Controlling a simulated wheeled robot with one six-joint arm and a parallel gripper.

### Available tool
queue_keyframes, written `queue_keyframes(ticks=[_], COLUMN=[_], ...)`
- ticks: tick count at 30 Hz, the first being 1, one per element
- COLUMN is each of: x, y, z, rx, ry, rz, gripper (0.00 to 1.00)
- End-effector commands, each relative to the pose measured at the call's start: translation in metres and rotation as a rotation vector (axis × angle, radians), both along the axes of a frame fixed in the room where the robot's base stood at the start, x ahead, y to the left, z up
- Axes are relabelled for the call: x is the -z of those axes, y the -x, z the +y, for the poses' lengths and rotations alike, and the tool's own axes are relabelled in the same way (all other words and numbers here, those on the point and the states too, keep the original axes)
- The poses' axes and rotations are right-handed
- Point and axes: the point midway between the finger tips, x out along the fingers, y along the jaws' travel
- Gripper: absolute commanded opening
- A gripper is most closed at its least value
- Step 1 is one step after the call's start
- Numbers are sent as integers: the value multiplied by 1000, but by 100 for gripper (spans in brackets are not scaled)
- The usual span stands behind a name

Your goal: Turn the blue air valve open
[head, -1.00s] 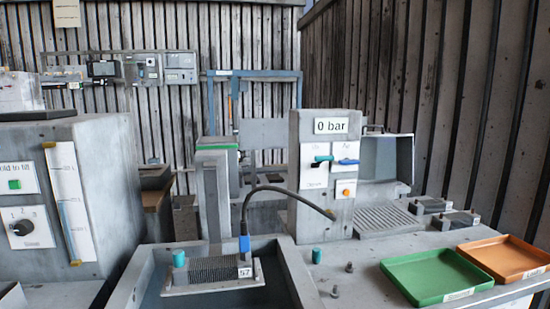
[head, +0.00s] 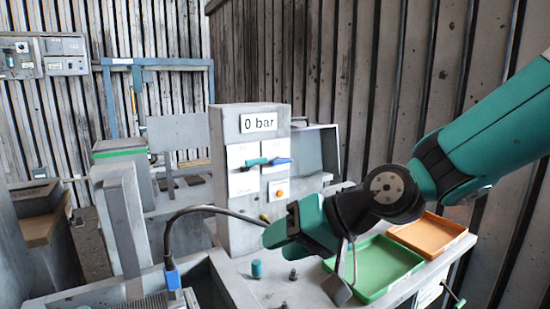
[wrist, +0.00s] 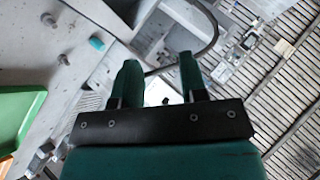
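The blue air valve (head: 281,161) is a small blue handle on the white label of the grey panel post, in the head view. It lies roughly level, beside a teal handle (head: 252,163) on the left label. The display (head: 259,123) above them reads 0 bar. My gripper (head: 279,227) is in front of and below the panel, clear of the valve. In the wrist view my gripper (wrist: 158,70) shows two teal fingers apart with nothing held between them. I cannot make out the valve in the wrist view.
An orange button (head: 280,193) sits below the valve. A black hose (head: 205,208) arches from a blue connector (head: 172,277) to behind my gripper. A teal cap (head: 257,268) stands on the bench. A green tray (head: 385,265) and orange tray (head: 428,233) lie right, beneath my arm.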

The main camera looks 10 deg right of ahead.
Motion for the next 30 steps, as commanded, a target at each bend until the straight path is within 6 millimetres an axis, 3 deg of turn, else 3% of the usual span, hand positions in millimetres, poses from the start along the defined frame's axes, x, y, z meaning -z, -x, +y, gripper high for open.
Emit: queue_keyframes(ticks=[1,3,6,9,14,20,30], x=[-6,-15,-23,-25,-25,-30,-32], y=[-33,-74,-120,-148,-167,-189,-261], z=[-7,-23,-57,-93,-128,-128,-103], rx=[118,286,502,668,809,830,826], ry=[-114,-286,-504,-668,-804,-827,-824], rz=[-5,-30,-62,-91,-123,-131,-132], gripper=[39,39,39,39,39,39,39])
